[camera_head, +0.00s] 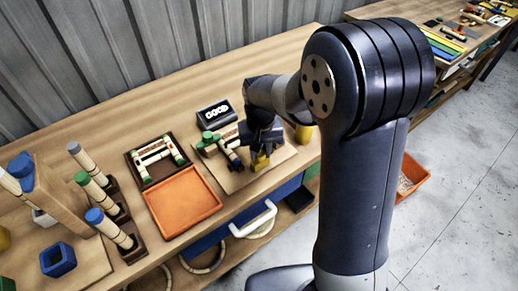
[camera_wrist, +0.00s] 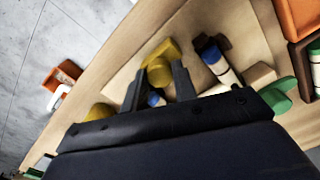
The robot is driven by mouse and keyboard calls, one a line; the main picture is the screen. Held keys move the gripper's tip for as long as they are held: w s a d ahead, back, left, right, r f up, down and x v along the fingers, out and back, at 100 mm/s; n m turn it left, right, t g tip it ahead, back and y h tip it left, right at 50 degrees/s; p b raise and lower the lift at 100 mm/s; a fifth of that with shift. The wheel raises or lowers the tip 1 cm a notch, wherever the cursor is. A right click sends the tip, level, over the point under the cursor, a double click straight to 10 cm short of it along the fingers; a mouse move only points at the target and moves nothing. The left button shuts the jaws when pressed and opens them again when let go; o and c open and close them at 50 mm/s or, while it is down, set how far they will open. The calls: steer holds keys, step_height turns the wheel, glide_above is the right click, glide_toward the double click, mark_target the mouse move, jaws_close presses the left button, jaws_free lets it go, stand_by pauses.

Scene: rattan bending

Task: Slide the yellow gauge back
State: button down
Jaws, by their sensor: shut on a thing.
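The yellow gauge (camera_head: 260,162) is at my gripper's tip, low over the pale board (camera_head: 232,183) on the bench. In the wrist view the yellow gauge (camera_wrist: 157,73) shows between and beyond my two fingertips (camera_wrist: 157,82). My gripper (camera_head: 260,150) is shut on it. A small blue piece (camera_wrist: 155,100) shows between the fingers, nearer the palm. Whether the gauge touches the board cannot be told. My arm hides part of the board in the head view.
On the board, left of my gripper, are a green-ended piece (camera_head: 208,137) and a dark-and-cream rod (camera_wrist: 215,60). A yellow cylinder (camera_head: 304,133) stands to the right.

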mark_target(261, 155)
steer(key=c, duration=1.1)
jaws_free()
steer(key=shift+s+d, duration=0.15)
steer(key=shift+s, duration=0.05)
step_height(261, 155, up, 11)
steer(key=shift+f, duration=0.1)
step_height(261, 155, down, 11)
steer(key=shift+w+a+r, duration=0.25)
steer(key=shift+w+r, duration=0.1)
steer(key=shift+r, duration=0.2)
steer(key=shift+w+a+r, duration=0.25)
steer(key=shift+w+r, duration=0.1)
steer(key=shift+r, duration=0.65)
